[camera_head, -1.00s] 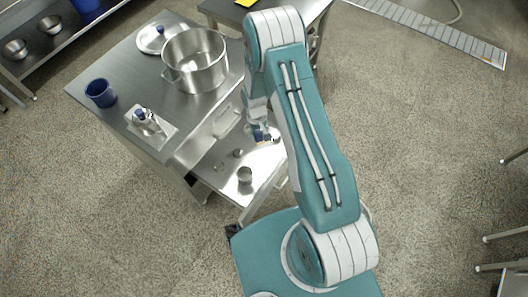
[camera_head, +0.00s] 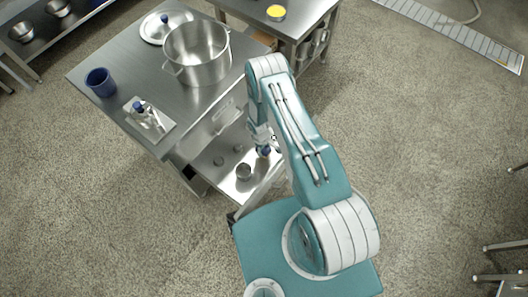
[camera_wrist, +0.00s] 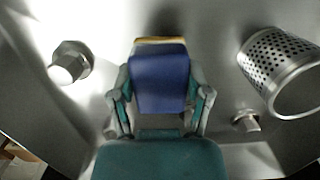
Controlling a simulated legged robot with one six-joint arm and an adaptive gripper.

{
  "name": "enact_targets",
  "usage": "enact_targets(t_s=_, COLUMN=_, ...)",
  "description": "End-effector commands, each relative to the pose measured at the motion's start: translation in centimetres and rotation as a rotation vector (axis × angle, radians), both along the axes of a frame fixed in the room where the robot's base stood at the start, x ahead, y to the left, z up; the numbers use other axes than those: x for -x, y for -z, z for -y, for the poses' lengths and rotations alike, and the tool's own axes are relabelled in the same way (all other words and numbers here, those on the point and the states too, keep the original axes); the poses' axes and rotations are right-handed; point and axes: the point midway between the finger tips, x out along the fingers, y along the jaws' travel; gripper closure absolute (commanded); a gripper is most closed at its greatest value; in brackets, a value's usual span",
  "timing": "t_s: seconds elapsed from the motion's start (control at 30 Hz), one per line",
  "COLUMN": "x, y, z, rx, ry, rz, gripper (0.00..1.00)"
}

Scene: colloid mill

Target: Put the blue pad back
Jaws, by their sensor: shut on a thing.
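A blue pad (camera_wrist: 161,80) with a tan edge is between the two fingers of my gripper (camera_wrist: 160,100) in the wrist view. The gripper is shut on it. In the head view my gripper (camera_head: 264,150) is over the open drawer (camera_head: 243,187) on the table's front side, with a little of the blue pad showing at its tip. I cannot tell whether the pad touches the drawer floor.
A perforated metal cup (camera_wrist: 282,72) stands in the drawer to the right of the pad, with a small metal part (camera_wrist: 246,121) near it. A hex-shaped part (camera_wrist: 71,62) is at left. On the table (camera_head: 110,62) stand a large pot (camera_head: 198,55) and a blue cup (camera_head: 100,82).

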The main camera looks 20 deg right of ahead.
Motion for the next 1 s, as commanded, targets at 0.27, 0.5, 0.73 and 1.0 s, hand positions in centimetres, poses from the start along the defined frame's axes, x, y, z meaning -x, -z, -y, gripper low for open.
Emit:
enact_targets(t_s=0.27, x=0.0, y=2.8, z=-0.1, rx=0.000, ry=-0.001, rz=0.000, gripper=0.94)
enact_targets(t_s=0.5, x=0.0, y=2.9, z=0.0, rx=0.000, ry=-0.001, rz=0.000, gripper=0.94)
enact_targets(t_s=0.73, x=0.0, y=3.0, z=-0.1, rx=0.001, ry=0.000, rz=-0.001, gripper=0.03)
enact_targets(t_s=1.0, x=0.0, y=3.0, z=-0.1, rx=0.000, ry=-0.001, rz=-0.001, gripper=0.03)
